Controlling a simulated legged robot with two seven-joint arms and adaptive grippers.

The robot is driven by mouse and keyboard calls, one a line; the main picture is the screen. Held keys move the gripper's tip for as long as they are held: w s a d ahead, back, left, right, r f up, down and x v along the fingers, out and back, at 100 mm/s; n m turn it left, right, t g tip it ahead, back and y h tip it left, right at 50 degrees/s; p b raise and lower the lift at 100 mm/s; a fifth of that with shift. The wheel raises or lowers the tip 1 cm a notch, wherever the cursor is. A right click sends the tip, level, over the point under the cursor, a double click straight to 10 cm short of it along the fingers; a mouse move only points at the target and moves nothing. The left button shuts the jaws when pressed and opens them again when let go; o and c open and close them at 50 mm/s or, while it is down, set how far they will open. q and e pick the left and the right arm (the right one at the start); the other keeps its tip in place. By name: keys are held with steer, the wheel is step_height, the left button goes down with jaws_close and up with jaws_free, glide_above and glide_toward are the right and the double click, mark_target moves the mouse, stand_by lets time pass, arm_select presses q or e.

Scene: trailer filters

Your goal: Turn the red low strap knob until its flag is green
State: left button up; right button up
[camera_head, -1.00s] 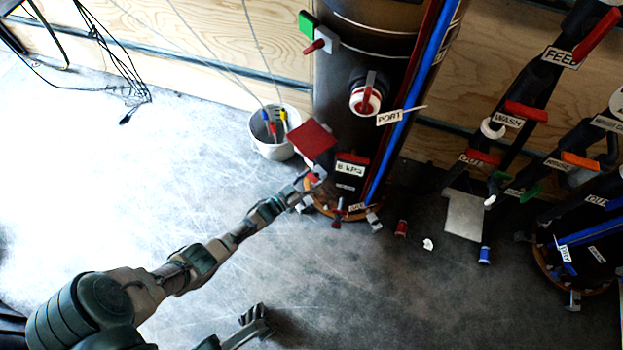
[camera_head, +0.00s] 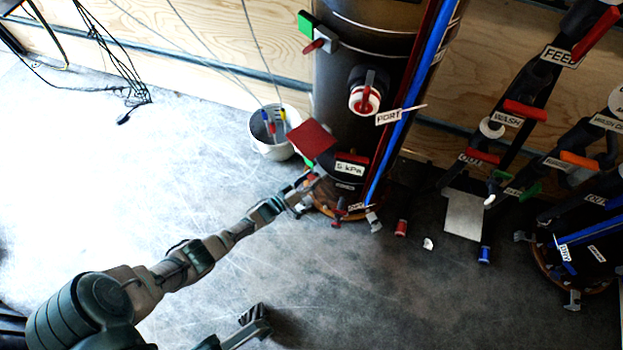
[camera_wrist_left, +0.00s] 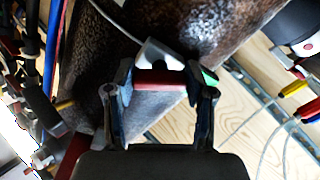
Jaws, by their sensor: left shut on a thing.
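The dark tank (camera_head: 345,95) stands upright at the back. Low on its left side a red square flag (camera_head: 311,139) sticks out, its face red. My left gripper (camera_head: 313,178) is just below this flag at the tank's foot. In the left wrist view my left gripper (camera_wrist_left: 160,88) has its fingers on both ends of the red knob (camera_wrist_left: 160,78), shut on it. A pale grey bracket (camera_wrist_left: 160,53) is right behind the knob. A small green patch (camera_wrist_left: 209,76) shows by the right finger. My right gripper (camera_head: 258,318) is low in the head view, away from the tank.
Higher on the tank are a green flag (camera_head: 307,22) and another red knob (camera_head: 314,46). A white bucket (camera_head: 273,148) with coloured-handled items stands left of the tank. Labelled pipes with valves fill the right. Small red and blue pieces lie on the floor.

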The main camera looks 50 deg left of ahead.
arm_select(q)
steer(key=shift+a, duration=0.2)
steer(key=o, duration=1.2)
steer(key=shift+c, duration=0.2)
steer(key=shift+f, duration=0.1)
steer(key=s, duration=1.2)
steer(key=shift+d, duration=0.15)
